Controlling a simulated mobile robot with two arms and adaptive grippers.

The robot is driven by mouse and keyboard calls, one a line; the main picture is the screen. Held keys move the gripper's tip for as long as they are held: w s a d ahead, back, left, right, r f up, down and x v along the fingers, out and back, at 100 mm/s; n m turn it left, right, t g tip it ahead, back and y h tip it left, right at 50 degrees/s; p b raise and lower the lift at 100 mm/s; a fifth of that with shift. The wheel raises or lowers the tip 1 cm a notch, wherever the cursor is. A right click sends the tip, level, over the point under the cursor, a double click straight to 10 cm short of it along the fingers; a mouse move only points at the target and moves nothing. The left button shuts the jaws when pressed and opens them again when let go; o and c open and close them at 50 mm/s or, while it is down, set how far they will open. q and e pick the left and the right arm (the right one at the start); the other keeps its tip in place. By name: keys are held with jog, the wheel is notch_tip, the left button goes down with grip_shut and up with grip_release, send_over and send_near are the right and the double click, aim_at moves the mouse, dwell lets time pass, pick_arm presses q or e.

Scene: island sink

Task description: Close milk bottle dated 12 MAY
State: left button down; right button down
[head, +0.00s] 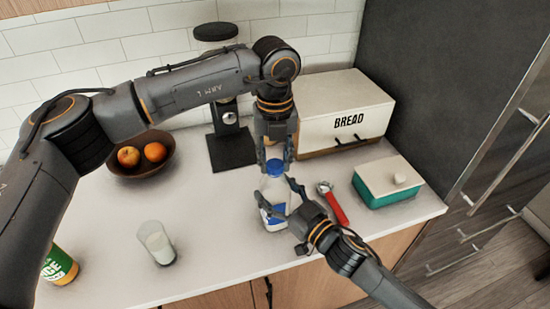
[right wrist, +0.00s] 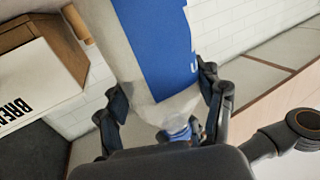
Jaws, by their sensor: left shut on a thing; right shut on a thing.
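The milk bottle (head: 274,187) stands upright on the counter, with a clear whitish body, a blue label and a blue cap (head: 275,168). No date can be read. My left gripper (head: 275,160) comes down from above and is shut on the blue cap at the bottle's top. My right gripper (head: 277,198) comes from the lower right and is shut around the bottle's body. In the right wrist view the bottle's body and blue label (right wrist: 160,45) fill the middle between my right fingers (right wrist: 165,98). The blue cap (right wrist: 180,133) is partly hidden there. How the cap sits on the neck cannot be told.
A red-handled tool (head: 334,206) and a teal butter dish (head: 388,184) lie right of the bottle. A bread box (head: 343,103) and a black appliance (head: 231,148) stand behind. A fruit bowl (head: 143,170), a glass (head: 156,243) and a juice container (head: 60,266) are left.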

pick_arm(q)
jog(key=m, duration=1.1)
jog(key=shift+m, duration=0.3)
jog(key=m, duration=0.5)
jog(key=shift+m, duration=0.3)
jog(key=m, duration=0.7)
jog(key=shift+f, duration=0.1)
jog(key=c, duration=0.8)
grip_release()
jog(key=shift+c, duration=0.2)
notch_tip(320, 180, up, 12)
pick_arm(e)
jog(key=shift+c, duration=0.6)
grip_release()
